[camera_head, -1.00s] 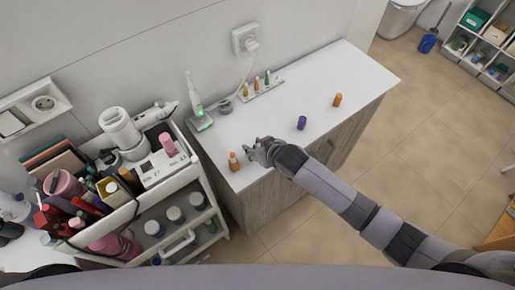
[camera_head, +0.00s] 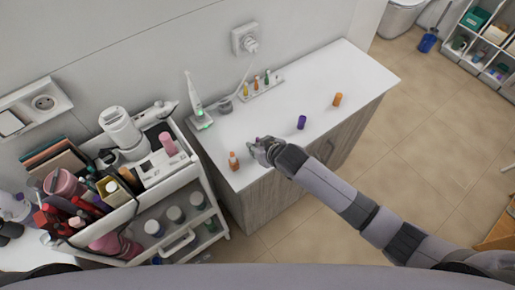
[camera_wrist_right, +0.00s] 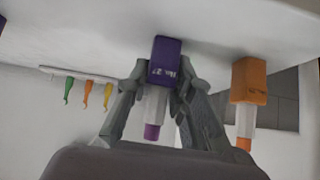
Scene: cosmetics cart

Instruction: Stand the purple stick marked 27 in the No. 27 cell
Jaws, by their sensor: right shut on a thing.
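My right gripper (camera_head: 257,147) is over the left front part of the white counter (camera_head: 318,80). In the right wrist view, where the scene appears upside down, it is shut on the purple stick (camera_wrist_right: 166,61). The stick's base shows a No. 27 marking, with a clear section and a purple tip (camera_wrist_right: 152,132). The stick is roughly upright, base towards the counter; I cannot tell if it touches. A small rack (camera_head: 270,88) with yellow, orange and green sticks stands at the back of the counter. Its cell numbers are too small to read. My left gripper is not in view.
An orange stick (camera_head: 234,161) stands close beside the right gripper. A white device with a green light (camera_head: 202,121) stands left of the rack. A loaded cart (camera_head: 150,215) is at left.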

